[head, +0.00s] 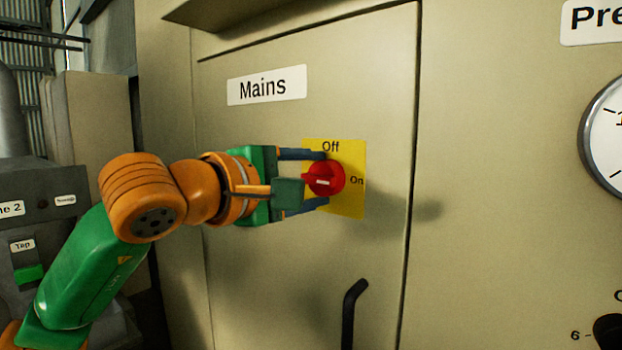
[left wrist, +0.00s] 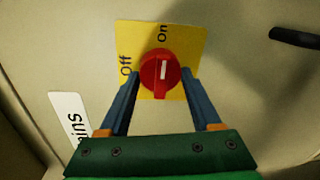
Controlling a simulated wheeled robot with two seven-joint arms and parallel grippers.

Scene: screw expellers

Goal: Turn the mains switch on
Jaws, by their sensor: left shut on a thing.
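The mains switch is a red round knob (head: 326,178) on a yellow plate (head: 350,203), with "Off" printed above it and "On" to its right. Its white mark lies level in the head view, in line with "On". In the left wrist view the knob (left wrist: 160,72) has its mark upright, towards "On" at the top of the yellow plate (left wrist: 192,45). My left gripper (head: 322,180) reaches in from the left and is shut on the knob, one finger above and one below. My right gripper is not in view.
A "Mains" label (head: 267,86) is on the beige cabinet door (head: 240,140). A dark handle (head: 350,310) sticks out below the switch. A gauge (head: 605,135) is at the right edge. A grey box with a green button (head: 28,274) stands at the left.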

